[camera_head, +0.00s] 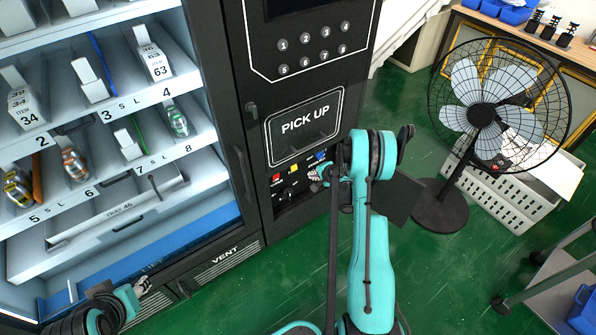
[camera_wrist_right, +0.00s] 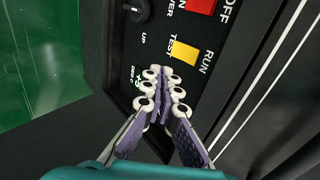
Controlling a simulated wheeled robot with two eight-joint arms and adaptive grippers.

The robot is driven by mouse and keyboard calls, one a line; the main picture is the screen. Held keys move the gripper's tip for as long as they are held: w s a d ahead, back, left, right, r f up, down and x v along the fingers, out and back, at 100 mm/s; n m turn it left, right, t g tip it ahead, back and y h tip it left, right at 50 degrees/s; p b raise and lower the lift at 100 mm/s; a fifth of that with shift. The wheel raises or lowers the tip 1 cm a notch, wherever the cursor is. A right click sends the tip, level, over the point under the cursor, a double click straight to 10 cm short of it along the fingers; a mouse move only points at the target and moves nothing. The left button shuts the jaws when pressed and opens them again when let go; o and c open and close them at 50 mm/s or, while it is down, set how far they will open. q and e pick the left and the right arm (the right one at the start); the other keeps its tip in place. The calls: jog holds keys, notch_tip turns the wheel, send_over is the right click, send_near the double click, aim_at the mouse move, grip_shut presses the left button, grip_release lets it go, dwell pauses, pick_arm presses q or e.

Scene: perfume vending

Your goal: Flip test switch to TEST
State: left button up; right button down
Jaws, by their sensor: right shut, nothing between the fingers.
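The test switch (camera_wrist_right: 184,53) is a yellow rocker on a black panel, between the printed words TEST and RUN in the right wrist view. I cannot tell which way it is tipped. My right gripper (camera_wrist_right: 163,75) is shut and empty, its fingertips at the panel just below the yellow switch. I cannot tell whether they touch it. In the head view, my right gripper (camera_head: 322,174) is in front of the small control panel under the PICK UP door and partly hides it. My left gripper (camera_head: 142,286) is low at the left, by the machine's base; its fingers are too small to read.
A red switch (camera_wrist_right: 202,5) and a black knob (camera_wrist_right: 138,11) sit close to the yellow one. The PICK UP door (camera_head: 305,124) is above the panel. Stocked shelves (camera_head: 75,130) are at left. A black fan (camera_head: 484,115) stands at right; green floor lies between.

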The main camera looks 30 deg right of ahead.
pick_arm(q)
notch_tip(320, 180, down, 5)
jog(key=b, duration=0.5)
jog(key=shift+f, duration=0.15)
pick_arm(e)
jog(key=w+r+x, duration=0.1)
jog(key=x, duration=1.2)
jog(key=shift+w+r, duration=0.3)
jog(key=shift+w, duration=0.1)
jog(key=shift+a, duration=0.1)
